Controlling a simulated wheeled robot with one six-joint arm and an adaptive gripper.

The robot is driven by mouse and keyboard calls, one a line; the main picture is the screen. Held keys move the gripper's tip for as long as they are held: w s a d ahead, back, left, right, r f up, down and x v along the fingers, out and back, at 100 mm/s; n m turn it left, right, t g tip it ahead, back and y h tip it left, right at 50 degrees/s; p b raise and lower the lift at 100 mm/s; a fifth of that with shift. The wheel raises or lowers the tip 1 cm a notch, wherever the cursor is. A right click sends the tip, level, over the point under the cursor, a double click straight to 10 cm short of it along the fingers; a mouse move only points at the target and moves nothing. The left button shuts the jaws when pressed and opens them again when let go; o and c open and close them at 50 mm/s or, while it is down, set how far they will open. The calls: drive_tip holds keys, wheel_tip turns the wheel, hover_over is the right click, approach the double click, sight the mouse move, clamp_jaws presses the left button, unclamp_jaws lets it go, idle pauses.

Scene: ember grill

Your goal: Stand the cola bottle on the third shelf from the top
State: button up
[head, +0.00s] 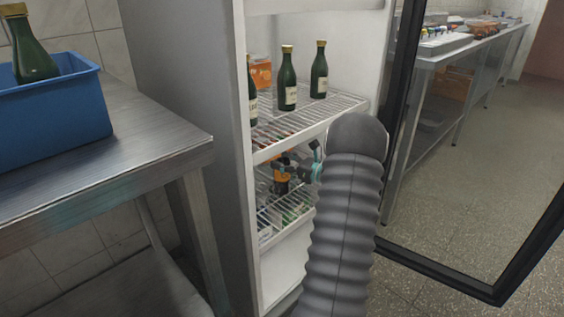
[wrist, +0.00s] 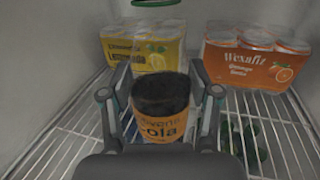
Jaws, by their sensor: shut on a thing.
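The cola bottle (wrist: 163,107) is dark with an orange label reading "Cola". In the wrist view it stands between the two fingers of my gripper (wrist: 160,105), which is shut on it. In the head view the bottle's orange label (head: 281,187) shows inside the open fridge, below a wire shelf (head: 335,108) holding green bottles. My gripper (head: 290,170) is partly hidden there by my grey arm. A lower wire shelf (head: 268,215) lies beneath the bottle. I cannot tell whether the bottle's base touches it. The fridge's top is out of view.
In the wrist view a yellow lemonade pack (wrist: 143,49) and an orange drink pack (wrist: 256,57) stand behind the bottle. Green bottles (head: 288,80) stand on the shelf above. The fridge door (head: 440,270) is open at right. A blue crate (head: 50,110) sits on the steel table (head: 150,140).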

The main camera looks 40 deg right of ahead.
drive_tip(key=shift+f, duration=0.1)
drive_tip(key=o, duration=1.5)
drive_tip(key=v, duration=1.2)
